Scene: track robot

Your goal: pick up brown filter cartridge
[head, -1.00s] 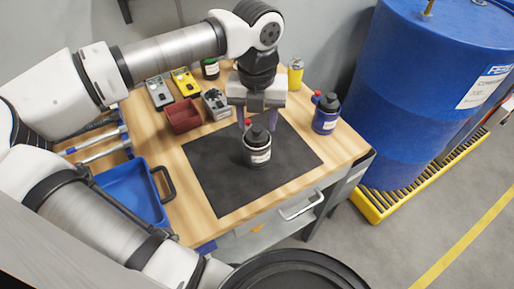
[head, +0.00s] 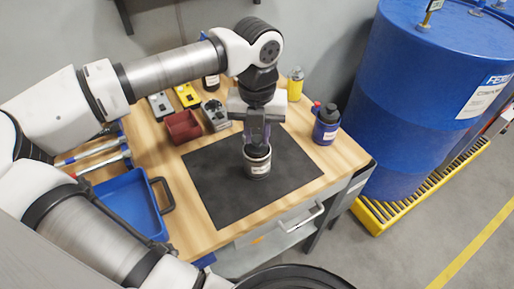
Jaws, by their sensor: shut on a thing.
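A dark grey-brown cylindrical container (head: 257,170) with a pale label stands upright on the black mat (head: 215,195) on the workbench. No other thing in view reads clearly as a brown filter cartridge. My gripper (head: 258,138) points straight down over the container, with its purple-grey fingers shut on its black capped top. The fingers hide most of the cap. I see no gap between the container's base and the mat.
A blue bottle (head: 326,128) stands right of the mat. A blue tray (head: 130,205) is at left, a large blue drum (head: 410,110) at right. The mat's front is clear.

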